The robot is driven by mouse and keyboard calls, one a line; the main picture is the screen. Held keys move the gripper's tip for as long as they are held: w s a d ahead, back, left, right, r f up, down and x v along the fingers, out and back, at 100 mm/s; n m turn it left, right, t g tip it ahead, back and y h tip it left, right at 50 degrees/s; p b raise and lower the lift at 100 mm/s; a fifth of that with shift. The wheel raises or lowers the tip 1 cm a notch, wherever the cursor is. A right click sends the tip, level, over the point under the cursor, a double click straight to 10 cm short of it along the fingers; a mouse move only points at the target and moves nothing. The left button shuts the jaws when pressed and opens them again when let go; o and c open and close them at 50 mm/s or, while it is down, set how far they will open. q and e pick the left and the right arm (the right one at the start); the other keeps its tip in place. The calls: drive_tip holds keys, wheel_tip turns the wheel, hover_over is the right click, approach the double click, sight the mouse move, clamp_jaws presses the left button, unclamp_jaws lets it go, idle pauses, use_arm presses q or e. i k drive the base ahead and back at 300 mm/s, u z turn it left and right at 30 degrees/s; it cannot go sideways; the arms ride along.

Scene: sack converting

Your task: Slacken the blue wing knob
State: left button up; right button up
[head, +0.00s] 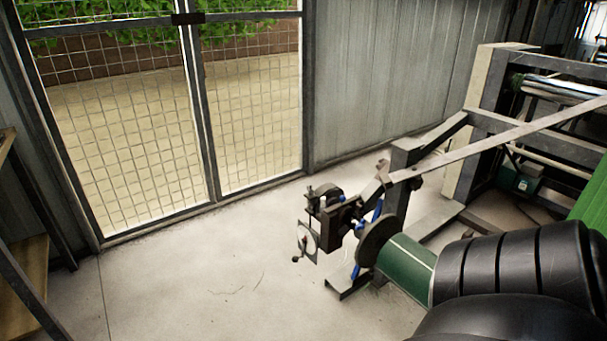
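Small blue parts show at the machine's end in the middle of the head view. One blue piece (377,212) is beside the dark upright post, and another blue piece (355,271) is lower, left of the dark round disc (375,241). They are too small and partly covered for me to tell which is the wing knob or how tight it is. A black ribbed arm, apparently my right, fills the lower right corner. Neither gripper shows, and I see no contact with the blue parts.
A green cylinder (406,268) adjoins the disc. A small handwheel (306,240) sticks out on the left. A flat bar (510,138) runs back along the machine frame (484,125). Mesh doors (130,130) stand behind. The concrete floor (190,280) at left is clear.

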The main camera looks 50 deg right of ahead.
sight(360, 226)
drive_tip(key=z, duration=0.6)
drive_tip(key=i, duration=1.35)
drive_tip(key=z, duration=1.3)
drive_tip(key=i, duration=0.15)
